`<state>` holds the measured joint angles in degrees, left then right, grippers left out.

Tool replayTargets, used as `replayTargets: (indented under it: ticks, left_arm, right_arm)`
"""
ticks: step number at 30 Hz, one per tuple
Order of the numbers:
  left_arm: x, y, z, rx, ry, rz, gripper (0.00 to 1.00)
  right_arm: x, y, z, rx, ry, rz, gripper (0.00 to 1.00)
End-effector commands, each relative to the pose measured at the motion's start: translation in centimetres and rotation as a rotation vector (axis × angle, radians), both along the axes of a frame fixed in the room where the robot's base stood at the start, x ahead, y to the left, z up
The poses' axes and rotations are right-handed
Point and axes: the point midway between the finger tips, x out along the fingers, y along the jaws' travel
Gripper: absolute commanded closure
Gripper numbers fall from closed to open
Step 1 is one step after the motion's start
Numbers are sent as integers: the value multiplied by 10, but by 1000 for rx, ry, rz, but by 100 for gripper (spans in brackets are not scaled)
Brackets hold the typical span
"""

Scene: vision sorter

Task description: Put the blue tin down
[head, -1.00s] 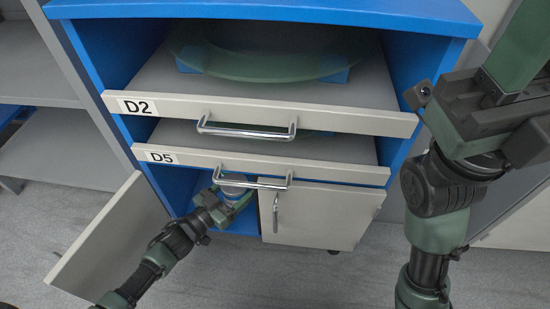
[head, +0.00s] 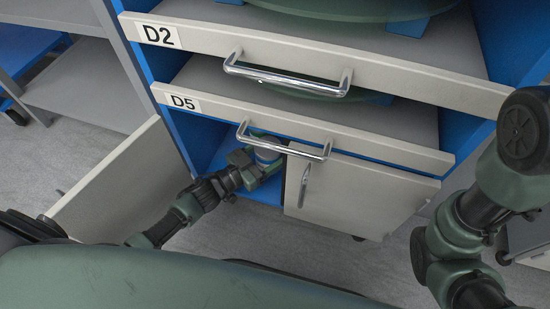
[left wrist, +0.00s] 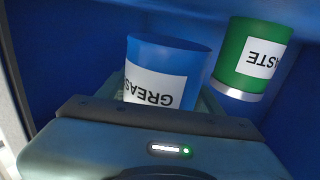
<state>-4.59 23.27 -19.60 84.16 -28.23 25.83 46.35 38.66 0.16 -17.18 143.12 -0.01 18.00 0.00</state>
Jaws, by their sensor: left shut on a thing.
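The blue tin (left wrist: 168,62), with a white label reading GREASE, is between the fingers of my left gripper in the left wrist view. Its label reads upside down there. In the head view my left gripper (head: 262,166) reaches into the open lower-left compartment of the blue cabinet, shut on the tin (head: 267,155), which is partly hidden by the gripper and the D5 handle. I cannot tell whether the tin's base touches the compartment floor (head: 268,192). My right gripper is out of view; only part of that arm shows at the right.
A green tin (left wrist: 252,55) with a white label stands close beside the blue tin in the compartment. The cabinet's left door (head: 115,185) stands open and the right door (head: 355,192) is shut. Drawers D2 (head: 400,72) and D5 (head: 390,147) stick out above the compartment.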

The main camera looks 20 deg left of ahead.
Motion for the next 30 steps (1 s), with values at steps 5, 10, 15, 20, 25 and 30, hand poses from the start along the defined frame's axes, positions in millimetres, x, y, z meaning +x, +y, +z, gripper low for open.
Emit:
replayTargets:
  ticks: [5, 10, 15, 20, 25, 30]
  left_arm:
    - [-3, -1, -31, -3, 0, -3, 96]
    - [-4, -2, -33, -2, -1, -4, 96]
    - [-4, -2, -32, -1, 0, -4, 96]
    - [-4, -1, -35, -1, 2, -3, 20]
    - [-4, -2, -35, 0, 1, -3, 13]
    - [-4, -1, -34, 0, 1, -3, 13]
  right_arm:
    - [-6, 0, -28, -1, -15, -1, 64]
    - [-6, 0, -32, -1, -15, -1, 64]
    - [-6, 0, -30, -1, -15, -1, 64]
    - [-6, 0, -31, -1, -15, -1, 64]
    - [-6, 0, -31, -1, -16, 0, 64]
    - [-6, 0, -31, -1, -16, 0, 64]
